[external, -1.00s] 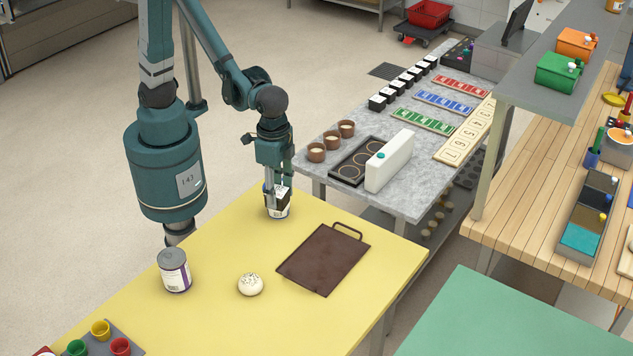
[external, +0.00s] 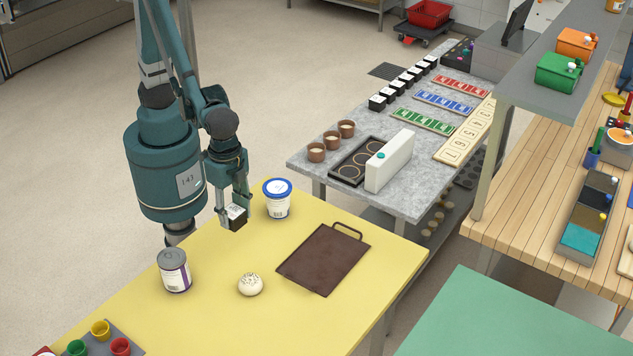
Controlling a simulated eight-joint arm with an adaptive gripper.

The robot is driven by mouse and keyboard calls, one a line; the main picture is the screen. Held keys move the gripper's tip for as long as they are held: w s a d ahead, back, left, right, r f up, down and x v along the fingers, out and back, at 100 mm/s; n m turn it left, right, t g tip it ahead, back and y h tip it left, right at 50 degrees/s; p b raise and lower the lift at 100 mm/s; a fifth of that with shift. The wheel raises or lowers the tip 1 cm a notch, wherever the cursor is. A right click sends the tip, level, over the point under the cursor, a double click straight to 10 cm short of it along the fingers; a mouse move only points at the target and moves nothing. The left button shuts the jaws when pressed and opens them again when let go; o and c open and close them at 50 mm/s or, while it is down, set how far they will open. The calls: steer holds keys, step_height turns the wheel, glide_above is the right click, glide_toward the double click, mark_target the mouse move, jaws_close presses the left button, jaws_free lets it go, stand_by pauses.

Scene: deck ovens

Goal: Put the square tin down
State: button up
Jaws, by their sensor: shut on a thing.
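My gripper (external: 233,205) is shut on a small square tin (external: 237,217), black with a pale top. It holds the tin over the far left part of the yellow table (external: 330,316), left of a white tub with a blue lid (external: 278,199). The tin looks slightly tilted. I cannot tell whether its bottom touches the table or hangs just above it. The fingers partly hide the tin.
A grey-lidded can (external: 174,271), a speckled white bun (external: 250,284) and a brown board with a handle (external: 323,260) lie on the yellow table. Coloured cups (external: 101,331) stand at its near left. Similar black boxes (external: 378,103) line the grey table behind.

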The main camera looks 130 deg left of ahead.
steer(key=shift+f, duration=1.2)
steer(key=shift+f, duration=0.1)
steer(key=shift+f+b, duration=0.4)
steer(key=shift+f, duration=2.45)
steer(key=shift+f, duration=0.1)
steer(key=shift+f+b, duration=0.3)
steer(key=shift+f, duration=1.65)
steer(key=shift+f, duration=0.2)
steer(key=o, duration=1)
steer(key=shift+r, duration=0.15)
